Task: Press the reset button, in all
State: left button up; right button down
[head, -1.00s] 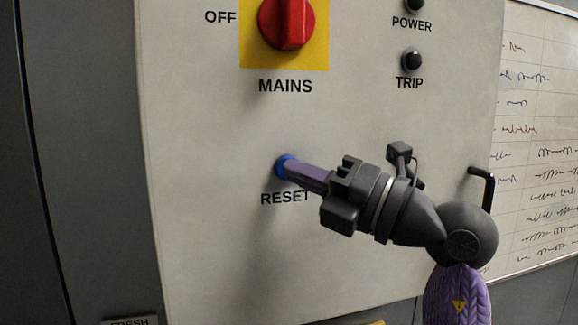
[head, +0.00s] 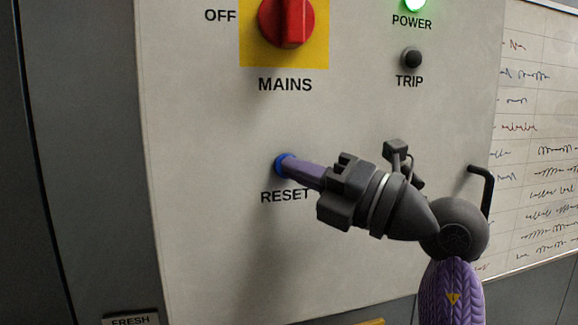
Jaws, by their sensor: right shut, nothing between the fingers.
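The blue round reset button (head: 280,164) sits on the pale panel (head: 215,240), above the label RESET. My right gripper (head: 290,167) comes in from the right, shut and empty, with its purple fingertips at the button. The fingers cover part of the button, and the tips appear to touch it. The POWER lamp (head: 415,5) at the top is lit green. The TRIP lamp (head: 412,58) below it is dark. My left gripper is not in view.
A red MAINS rotary switch (head: 286,22) on a yellow plate is above the button. A black handle (head: 485,185) is at the panel's right edge. A whiteboard (head: 540,130) with writing stands behind on the right. The panel's lower left is clear.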

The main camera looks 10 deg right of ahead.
dwell(0.5)
jog(key=shift+s, duration=0.8)
jog(key=s, duration=0.5)
jog(key=shift+d, duration=0.1)
dwell(0.3)
